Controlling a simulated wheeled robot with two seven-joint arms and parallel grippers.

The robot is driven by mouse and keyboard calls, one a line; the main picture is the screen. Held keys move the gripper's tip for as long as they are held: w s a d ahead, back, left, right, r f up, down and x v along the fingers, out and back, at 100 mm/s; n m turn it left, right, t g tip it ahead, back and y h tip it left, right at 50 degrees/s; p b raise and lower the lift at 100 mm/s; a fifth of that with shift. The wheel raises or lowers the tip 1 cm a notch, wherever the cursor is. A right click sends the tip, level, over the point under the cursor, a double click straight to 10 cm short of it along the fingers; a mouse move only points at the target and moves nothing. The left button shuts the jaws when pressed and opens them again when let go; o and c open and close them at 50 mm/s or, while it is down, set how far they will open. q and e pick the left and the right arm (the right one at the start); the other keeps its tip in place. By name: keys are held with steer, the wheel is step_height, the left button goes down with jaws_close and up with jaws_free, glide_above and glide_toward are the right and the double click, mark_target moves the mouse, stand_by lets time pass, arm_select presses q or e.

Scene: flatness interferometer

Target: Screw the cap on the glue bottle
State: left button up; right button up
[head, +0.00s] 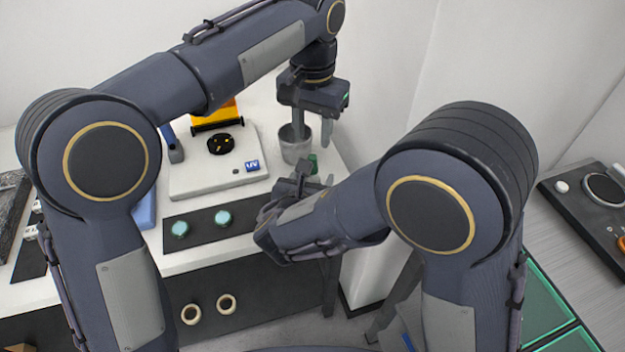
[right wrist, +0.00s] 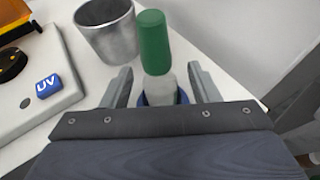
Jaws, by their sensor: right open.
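A green cylinder (right wrist: 154,42), which looks like the cap, stands upright in the right wrist view. Directly below it in the picture is a pale bottle-like body (right wrist: 160,84) with a dark blue ring around its lower part. I cannot tell whether the cap is seated on it or stands behind it. The green piece also shows in the head view (head: 313,163). My right gripper (right wrist: 164,86) is open, with its fingers on either side of the pale body. My left gripper (head: 313,132) is higher up, its two fingers apart and pointing down by the metal cup, with nothing seen between them.
The metal cup (right wrist: 108,32) stands on the white table (head: 250,205) beside the green cylinder. Left of it is a white unit (head: 190,182) with a UV label and an orange part (head: 214,115). A dark mat with two teal discs (head: 222,217) lies in front.

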mark_target(312, 156)
steer(key=shift+c, duration=0.4)
jaws_close()
arm_select(q)
steer(key=n, duration=0.9)
steer(key=shift+f, duration=4)
